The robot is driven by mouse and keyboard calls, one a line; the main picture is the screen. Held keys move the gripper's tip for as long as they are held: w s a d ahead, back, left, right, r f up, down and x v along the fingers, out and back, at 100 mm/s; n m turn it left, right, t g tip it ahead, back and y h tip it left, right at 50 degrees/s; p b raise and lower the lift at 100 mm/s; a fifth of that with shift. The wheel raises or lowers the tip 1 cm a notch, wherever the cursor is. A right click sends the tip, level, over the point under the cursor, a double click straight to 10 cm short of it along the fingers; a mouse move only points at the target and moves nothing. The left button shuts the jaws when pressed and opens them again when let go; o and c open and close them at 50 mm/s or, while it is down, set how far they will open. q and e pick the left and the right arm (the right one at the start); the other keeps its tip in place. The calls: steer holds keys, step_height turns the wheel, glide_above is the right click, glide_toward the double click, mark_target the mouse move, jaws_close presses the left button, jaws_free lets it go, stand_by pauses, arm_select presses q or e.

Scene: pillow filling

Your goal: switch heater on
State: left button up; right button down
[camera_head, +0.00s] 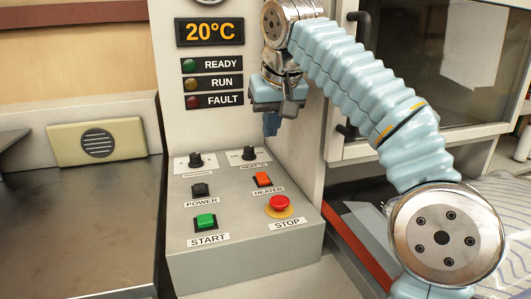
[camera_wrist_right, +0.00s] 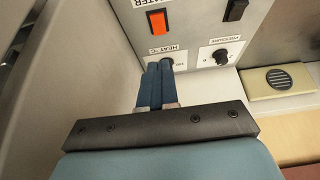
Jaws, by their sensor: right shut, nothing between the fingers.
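The heater switch (camera_head: 263,179) is an orange rocker on the grey control box, above its HEATER label. It also shows in the right wrist view (camera_wrist_right: 157,22), beyond the fingertips. My right gripper (camera_head: 271,130) is shut and empty, pointing down above the back of the box near the HEAT knob (camera_head: 249,153). In the right wrist view its blue fingers (camera_wrist_right: 156,72) are together, with their tips beside the HEAT knob and apart from the switch. The display (camera_head: 208,31) reads 20°C. My left gripper is not in view.
The box also carries a black POWER switch (camera_head: 200,190), a green START button (camera_head: 205,222), a red STOP button (camera_head: 279,203) and a PRESSURE knob (camera_head: 196,159). A glazed door (camera_head: 440,70) stands at the right. The metal table (camera_head: 80,230) at the left is clear.

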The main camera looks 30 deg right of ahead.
steer(key=b, duration=0.3)
glide_toward(261, 174)
steer(key=x, duration=0.5)
steer(key=shift+w+d+f, duration=0.1)
steer(key=shift+w+f, duration=0.35)
steer(key=shift+f, duration=0.3)
steer(key=shift+w+d+f, duration=0.1)
steer(key=shift+w+f, duration=0.05)
steer(key=shift+f, duration=0.2)
